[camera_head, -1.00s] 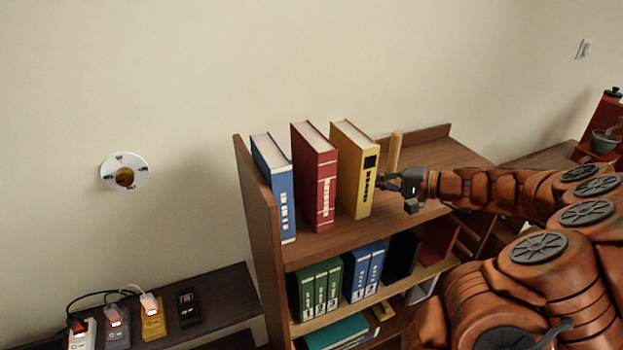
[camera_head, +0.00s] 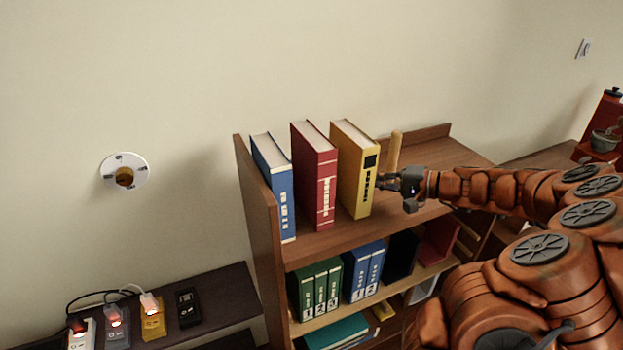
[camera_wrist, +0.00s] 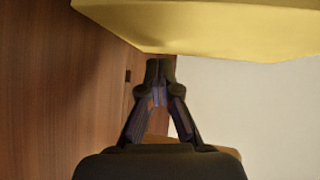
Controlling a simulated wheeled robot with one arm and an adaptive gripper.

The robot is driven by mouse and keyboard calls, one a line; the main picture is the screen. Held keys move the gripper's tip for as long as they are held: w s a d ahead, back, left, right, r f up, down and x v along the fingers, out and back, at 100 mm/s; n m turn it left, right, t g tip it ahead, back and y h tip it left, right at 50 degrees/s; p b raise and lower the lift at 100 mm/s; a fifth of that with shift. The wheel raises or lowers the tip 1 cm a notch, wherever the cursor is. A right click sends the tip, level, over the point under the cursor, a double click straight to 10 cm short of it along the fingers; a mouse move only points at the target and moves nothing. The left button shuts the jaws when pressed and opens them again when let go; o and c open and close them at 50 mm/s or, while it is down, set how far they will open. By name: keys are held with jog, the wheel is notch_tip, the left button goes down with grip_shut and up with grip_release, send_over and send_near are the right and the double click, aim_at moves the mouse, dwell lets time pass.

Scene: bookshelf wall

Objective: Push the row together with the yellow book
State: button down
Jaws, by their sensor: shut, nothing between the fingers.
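The yellow book (camera_head: 354,168) stands upright on the top shelf, at the right end of a row. A red book (camera_head: 315,175) stands to its left with a gap between, and a blue book (camera_head: 273,187) stands further left by the side panel, with another gap. My gripper (camera_head: 383,180) is shut and empty at the right side of the yellow book, low down. In the wrist view the shut fingertips (camera_wrist: 160,68) are at the edge of the yellow book's face (camera_wrist: 215,28); I cannot tell whether they touch.
A wooden peg (camera_head: 395,150) stands just behind my gripper. The bookshelf's left side panel (camera_head: 262,205) rises beside the blue book. The top shelf is clear toward the back right.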

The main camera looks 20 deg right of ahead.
aim_at(343, 188)
jog(key=shift+a+b, duration=1.65)
jog(key=shift+a, duration=1.7)
jog(key=shift+a, duration=0.1)
jog(key=shift+a+b, duration=1.2)
jog(key=shift+a, duration=1.35)
jog(key=shift+d+b, duration=0.3)
jog(key=shift+d, duration=1.8)
jog(key=v, duration=1.2)
jog(key=shift+s, duration=0.1)
